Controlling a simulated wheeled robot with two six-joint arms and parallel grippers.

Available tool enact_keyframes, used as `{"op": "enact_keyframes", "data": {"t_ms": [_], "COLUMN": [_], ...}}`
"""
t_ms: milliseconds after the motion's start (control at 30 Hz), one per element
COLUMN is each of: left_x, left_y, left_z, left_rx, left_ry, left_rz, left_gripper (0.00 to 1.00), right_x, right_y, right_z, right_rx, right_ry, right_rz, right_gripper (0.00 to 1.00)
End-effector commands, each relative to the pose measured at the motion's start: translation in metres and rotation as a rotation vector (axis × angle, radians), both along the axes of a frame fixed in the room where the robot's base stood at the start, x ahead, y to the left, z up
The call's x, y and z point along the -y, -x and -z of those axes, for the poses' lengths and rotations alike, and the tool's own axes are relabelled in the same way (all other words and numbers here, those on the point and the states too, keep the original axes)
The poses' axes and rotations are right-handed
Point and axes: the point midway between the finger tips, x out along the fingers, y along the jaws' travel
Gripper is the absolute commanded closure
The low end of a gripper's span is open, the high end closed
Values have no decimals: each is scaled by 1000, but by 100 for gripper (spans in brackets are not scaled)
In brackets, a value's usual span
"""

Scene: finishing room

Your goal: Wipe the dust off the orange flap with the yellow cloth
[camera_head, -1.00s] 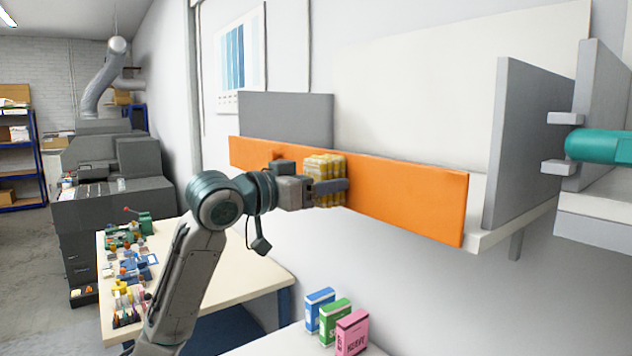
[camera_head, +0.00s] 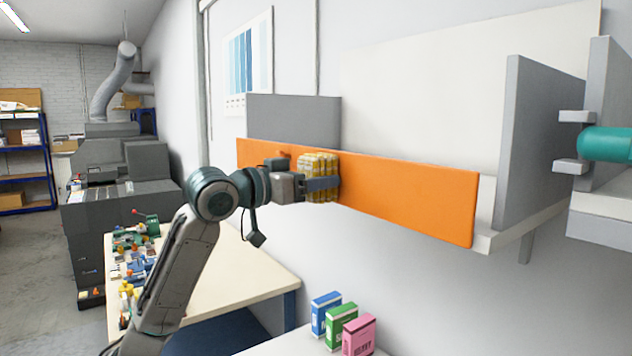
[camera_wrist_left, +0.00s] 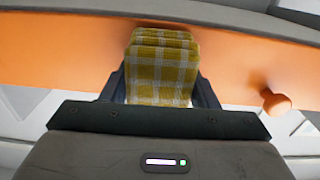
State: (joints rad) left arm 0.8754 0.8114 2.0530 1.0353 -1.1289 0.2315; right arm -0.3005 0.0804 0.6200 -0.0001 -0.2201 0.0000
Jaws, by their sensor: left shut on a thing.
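The orange flap (camera_head: 415,195) is a long board standing along the front of a wall shelf. It also fills the upper part of the left wrist view (camera_wrist_left: 50,52). The yellow checked cloth (camera_head: 317,165), folded into a pad, is against or very near the flap's face, left of its middle. My left gripper (camera_head: 322,184) is shut on the cloth, which shows between its fingers in the left wrist view (camera_wrist_left: 162,70). An orange knob (camera_wrist_left: 275,102) sits on the flap beside the cloth. I cannot make out dust. My right gripper is not in view.
Grey upright panels (camera_head: 535,140) stand at the flap's right, with a teal cylinder (camera_head: 608,144) beyond. Blue, green and pink boxes (camera_head: 341,322) stand on a white surface below. A workbench (camera_head: 225,275) with small items is at left.

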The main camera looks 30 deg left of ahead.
Motion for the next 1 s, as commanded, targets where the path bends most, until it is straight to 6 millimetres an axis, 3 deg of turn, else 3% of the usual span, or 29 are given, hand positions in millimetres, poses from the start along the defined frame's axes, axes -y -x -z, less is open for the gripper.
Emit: {"op": "enact_keyframes", "data": {"t_ms": [500,867,1000], "left_x": [-19,-20,-24], "left_y": [47,50,57], "left_z": [3,0,3], "left_rx": [2,1,3], "left_ry": [-3,-2,-4], "left_rz": [-2,0,-2], "left_gripper": [64,64,64], "right_x": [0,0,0], "right_y": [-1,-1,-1], "right_z": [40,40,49], "right_rx": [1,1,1], "right_ry": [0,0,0], "right_rz": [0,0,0], "right_gripper": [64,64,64]}}
